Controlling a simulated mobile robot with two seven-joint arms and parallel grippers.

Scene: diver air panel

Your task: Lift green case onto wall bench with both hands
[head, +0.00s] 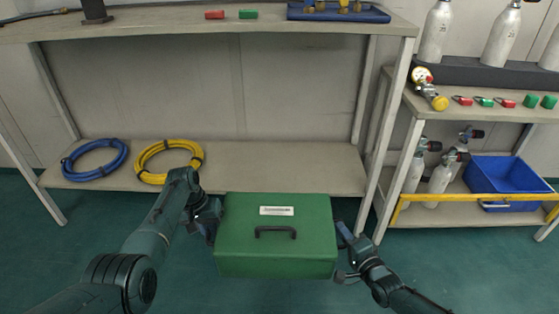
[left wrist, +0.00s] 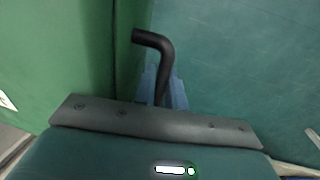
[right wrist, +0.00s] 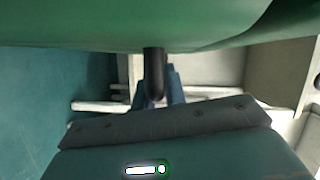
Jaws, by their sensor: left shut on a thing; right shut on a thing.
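The green case (head: 276,235), with a black top handle and a white label, is held between my two grippers in front of the wall bench (head: 220,26). My left gripper (head: 212,222) is at the case's left side, shut on a black side handle (left wrist: 154,42) seen in the left wrist view. My right gripper (head: 345,240) is at the case's right side, shut on the other black side handle (right wrist: 155,75) seen in the right wrist view. The case looks roughly level, below the bench top. The case's underside is hidden in the head view.
The bench top holds a blue tray (head: 338,13), a red block (head: 214,15) and a green block (head: 248,14). Blue hose (head: 95,160) and yellow hose (head: 169,160) coils lie on its lower shelf. A rack with cylinders and a blue bin (head: 507,180) stands at right.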

